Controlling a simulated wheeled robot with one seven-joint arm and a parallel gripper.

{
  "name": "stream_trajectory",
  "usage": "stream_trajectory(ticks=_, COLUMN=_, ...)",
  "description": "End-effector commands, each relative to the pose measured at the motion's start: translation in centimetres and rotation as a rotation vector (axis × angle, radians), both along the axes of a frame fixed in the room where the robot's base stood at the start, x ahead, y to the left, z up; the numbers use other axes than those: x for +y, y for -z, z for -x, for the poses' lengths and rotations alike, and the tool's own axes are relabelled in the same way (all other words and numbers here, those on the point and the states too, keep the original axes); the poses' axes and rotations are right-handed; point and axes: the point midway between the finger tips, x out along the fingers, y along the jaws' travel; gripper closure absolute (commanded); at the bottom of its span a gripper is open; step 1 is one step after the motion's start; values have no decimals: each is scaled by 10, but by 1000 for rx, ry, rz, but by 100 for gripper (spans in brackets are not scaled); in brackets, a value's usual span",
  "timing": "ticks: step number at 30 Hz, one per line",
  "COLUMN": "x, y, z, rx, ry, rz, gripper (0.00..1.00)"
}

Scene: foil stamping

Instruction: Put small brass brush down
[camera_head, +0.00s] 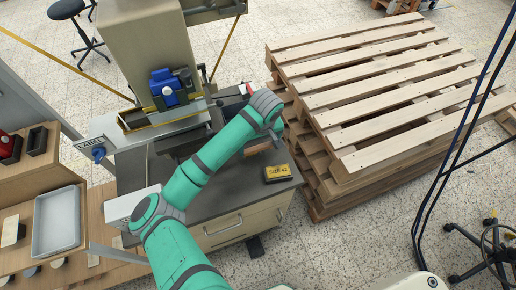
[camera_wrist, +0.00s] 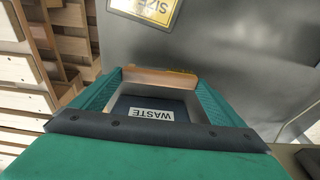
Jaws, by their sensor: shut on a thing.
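In the wrist view the green fingers of my gripper (camera_wrist: 157,86) are closed on a thin brown piece with a yellowish edge, the small brass brush (camera_wrist: 160,77). It spans the gap between the fingertips. Below it, a dark surface with a white WASTE label (camera_wrist: 151,115) shows through the gap. Whether the brush touches anything is not clear.
The stamping press (camera_head: 150,45) stands behind on the left. Stacked wooden pallets (camera_head: 385,85) stand close on the right. A grey tray (camera_head: 57,222) lies on the shelving at left.

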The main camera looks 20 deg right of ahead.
Motion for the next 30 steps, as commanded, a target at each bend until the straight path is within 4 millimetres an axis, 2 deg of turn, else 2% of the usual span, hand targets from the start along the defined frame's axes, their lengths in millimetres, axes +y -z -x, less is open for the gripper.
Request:
stream_trajectory(ticks=9, x=1, y=34, z=-4, rx=1, ry=-1, rz=-1, gripper=28)
stream_trajectory(ticks=20, x=1, y=38, z=-4, rx=1, ry=-1, rz=-1, gripper=28)
stream_trajectory(ticks=21, x=1, y=39, z=-4, rx=1, ry=-1, rz=-1, gripper=4)
stream_trajectory(ticks=22, x=1, y=38, z=-4, rx=1, ry=-1, rz=-1, gripper=0)
stream_trajectory(ticks=30, x=1, y=37, z=-4, rx=0, ry=0, rz=-1, gripper=0)
